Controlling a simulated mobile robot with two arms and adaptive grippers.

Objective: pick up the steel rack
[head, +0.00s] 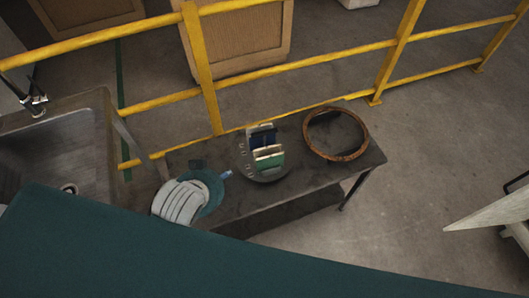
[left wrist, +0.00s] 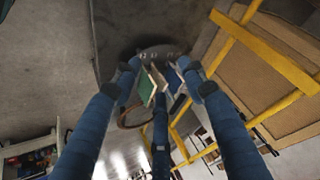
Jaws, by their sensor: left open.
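The steel rack (head: 248,166) is a round grey plate on the dark table, holding upright green, cream and dark blue tiles (head: 266,150). In the left wrist view the rack (left wrist: 160,52) shows beyond my fingers, with its tiles seen between them. My left gripper (head: 227,175) is just left of the rack in the head view; its blue fingers are mostly hidden by the wrist there. In the left wrist view the left gripper (left wrist: 157,80) has its fingers spread, with no visible grip on the rack. Contact cannot be told. My right gripper is in neither view.
A rusty ring (head: 309,143) lies on the table (head: 300,178) right of the rack. A yellow railing (head: 205,75) runs behind the table. A steel sink (head: 75,140) stands at the left. A wooden box (head: 240,40) is beyond the railing.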

